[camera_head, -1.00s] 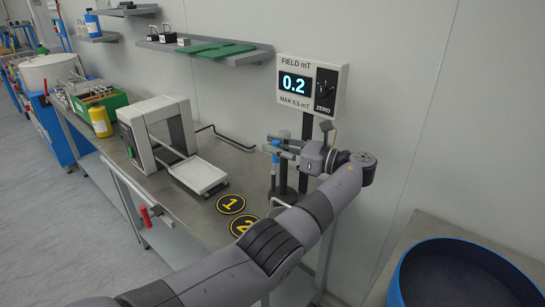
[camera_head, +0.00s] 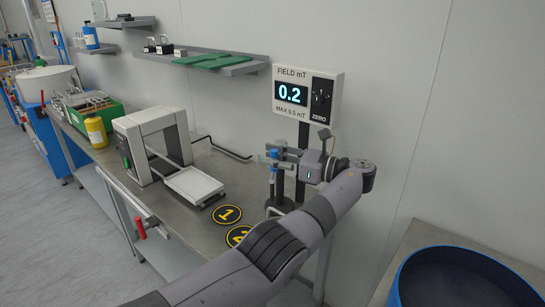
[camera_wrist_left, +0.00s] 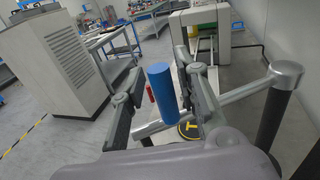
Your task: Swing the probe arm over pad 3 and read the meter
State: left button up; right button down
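The field meter (camera_head: 307,95) on the wall reads 0.2. Round black pads with yellow rings lie on the bench: pad 1 (camera_head: 227,214) shows fully, and pad 2 (camera_head: 238,235) is partly behind my left arm. Pad 3 does not show. My left gripper (camera_head: 274,154) is at the blue handle (camera_wrist_left: 162,92) of the probe arm, in front of the meter's post. In the left wrist view the handle stands between the two spread fingers, with gaps at both sides. The silver probe arm tube (camera_wrist_left: 238,93) runs below it from a dark post (camera_wrist_left: 273,120). My right gripper is out of view.
A white frame-shaped machine (camera_head: 152,145) with a tray (camera_head: 193,186) stands left of the pads. A blue drum (camera_head: 405,272) stands at the lower right. A shelf (camera_head: 195,58) hangs on the wall above.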

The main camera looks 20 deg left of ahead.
pick_arm(q)
jog(key=shift+o, duration=0.3)
notch_tip(320, 180, up, 10)
dwell(0.5)
